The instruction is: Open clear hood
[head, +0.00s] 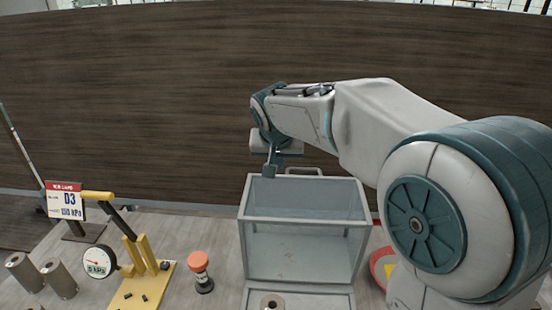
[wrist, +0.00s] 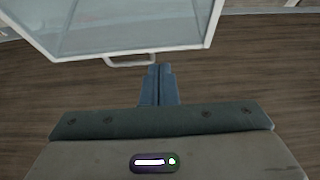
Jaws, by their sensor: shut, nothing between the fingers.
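The clear hood (head: 305,252) is a box of see-through panes in a pale grey frame, in the middle of the head view. Its handle (head: 303,171) is a thin grey bar on its upper, far edge. The head view does not show clearly how far the hood is raised. In the wrist view, the hood (wrist: 125,25) fills the upper left, with its handle (wrist: 130,62) on the near edge. My gripper (head: 269,170) is shut and empty, just left of the handle in the head view. In the wrist view, the blue fingertips (wrist: 159,68) are together close to the handle's right end.
Another cylinder (head: 272,302) is in front of the hood. A red and yellow round thing (head: 384,268) lies right. A wood-look wall (head: 150,100) is behind.

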